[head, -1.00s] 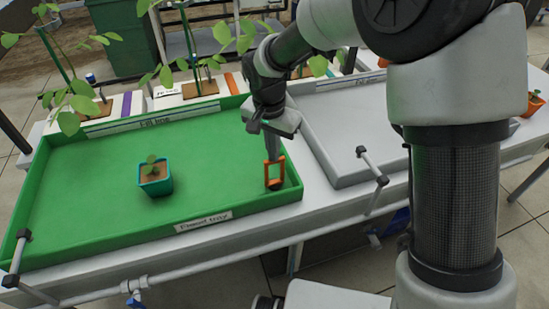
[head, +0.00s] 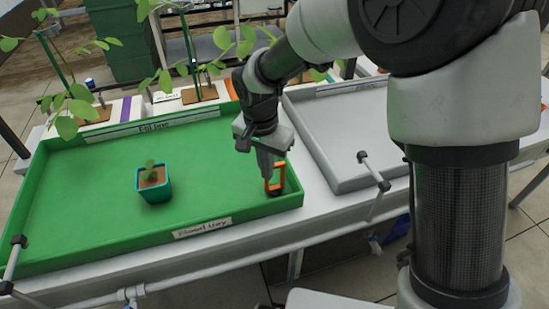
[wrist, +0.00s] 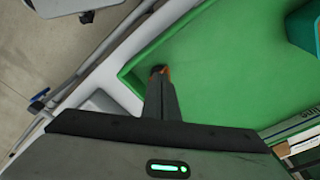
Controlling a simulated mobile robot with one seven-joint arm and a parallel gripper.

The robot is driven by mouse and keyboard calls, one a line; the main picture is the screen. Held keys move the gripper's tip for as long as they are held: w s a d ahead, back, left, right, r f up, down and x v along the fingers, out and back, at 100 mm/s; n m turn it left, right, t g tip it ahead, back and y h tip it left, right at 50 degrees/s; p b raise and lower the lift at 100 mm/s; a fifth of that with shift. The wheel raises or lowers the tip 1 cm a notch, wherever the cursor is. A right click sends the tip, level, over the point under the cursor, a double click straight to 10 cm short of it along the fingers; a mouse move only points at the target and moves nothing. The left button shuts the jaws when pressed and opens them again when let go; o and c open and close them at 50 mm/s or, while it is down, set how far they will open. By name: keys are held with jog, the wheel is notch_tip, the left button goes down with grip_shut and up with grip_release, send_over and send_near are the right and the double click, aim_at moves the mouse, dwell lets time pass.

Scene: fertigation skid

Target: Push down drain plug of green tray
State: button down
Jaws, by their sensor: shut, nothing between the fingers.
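The green tray (head: 85,192) lies on the bench at left. Its drain plug (head: 281,178), with an upright orange loop handle and dark base, is in the front right corner of the tray. My gripper (head: 267,174) is shut and empty, pointing down at the plug's handle, with its tips overlapping the handle's left side in the head view. In the wrist view the shut fingertips (wrist: 159,78) cover most of the plug, and only a bit of orange and dark shows past them. I cannot tell whether they touch.
A teal pot (head: 154,187) with a seedling stands in the green tray, left of my gripper. A grey tray (head: 335,125) lies to the right, with a valve handle (head: 372,170) at its front. Leafy plants (head: 75,105) stand behind the green tray.

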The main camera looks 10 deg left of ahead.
notch_tip(320, 180, up, 17)
jog(key=s+p, duration=0.1)
jog(key=p, duration=0.1)
jog(key=shift+s+a+r, duration=0.2)
jog(key=shift+a, duration=0.05)
dwell(0.4)
